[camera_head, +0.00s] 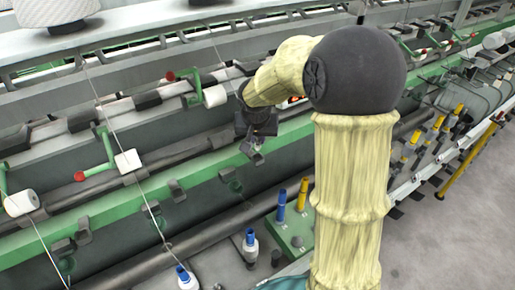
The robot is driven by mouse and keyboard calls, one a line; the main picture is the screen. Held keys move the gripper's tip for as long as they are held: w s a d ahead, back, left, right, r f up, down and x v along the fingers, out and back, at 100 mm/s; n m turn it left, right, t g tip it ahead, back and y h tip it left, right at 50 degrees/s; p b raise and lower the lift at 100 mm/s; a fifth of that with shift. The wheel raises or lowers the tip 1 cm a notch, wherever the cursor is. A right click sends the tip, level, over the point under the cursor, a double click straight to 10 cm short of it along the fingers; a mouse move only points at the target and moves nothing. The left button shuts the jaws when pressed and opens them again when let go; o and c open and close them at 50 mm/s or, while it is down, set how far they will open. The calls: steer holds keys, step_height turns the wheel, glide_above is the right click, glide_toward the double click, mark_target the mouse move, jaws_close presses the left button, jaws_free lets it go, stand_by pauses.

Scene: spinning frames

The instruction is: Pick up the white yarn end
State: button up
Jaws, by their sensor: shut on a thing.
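My gripper (254,155) hangs at the end of my yellow-sleeved arm, in front of the green rail of the spinning frame. It is small in the view, and its fingers are shut on the white yarn end, which is too thin to make out between them. One white yarn (112,125) runs down from the top left past a white roller to a blue-topped bobbin (187,278) at the bottom. Another white yarn (48,250) runs down at the lower left. My arm hides part of the frame behind it.
White rollers on green arms (214,96) stick out near my gripper on the left. Blue and yellow spindles (281,205) stand below on a green plate. More yellow spindles (437,122) line the right side. Grey floor (440,235) is open at the lower right.

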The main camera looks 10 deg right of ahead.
mark_target(257, 139)
step_height(257, 139, up, 5)
steer(key=shift+r+b, duration=0.1)
steer(key=shift+b, duration=0.3)
steer(key=shift+a, duration=0.1)
stand_by(0.4)
